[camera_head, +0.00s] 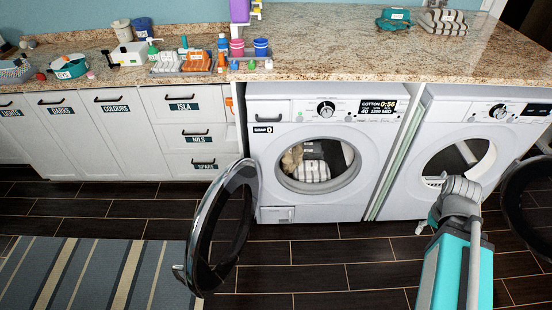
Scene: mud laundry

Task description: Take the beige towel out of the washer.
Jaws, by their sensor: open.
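The left washer (325,112) has its round door (222,225) swung wide open to the left. Inside its drum, a beige towel (291,159) lies at the left side of the opening. A white and grey striped cloth (314,172) lies beside it, with darker cloth behind. My gripper (424,224) is small and partly hidden by my own arm, low in front of the right-hand machine. It is open and holds nothing that I can see. It is well to the right of the beige towel and apart from it.
The right-hand machine (440,128) also stands open, its dark door (530,205) at the right edge. A granite counter (350,45) runs above, with bottles and bins on the left. A striped rug (90,275) lies left. Dark floor between the doors is clear.

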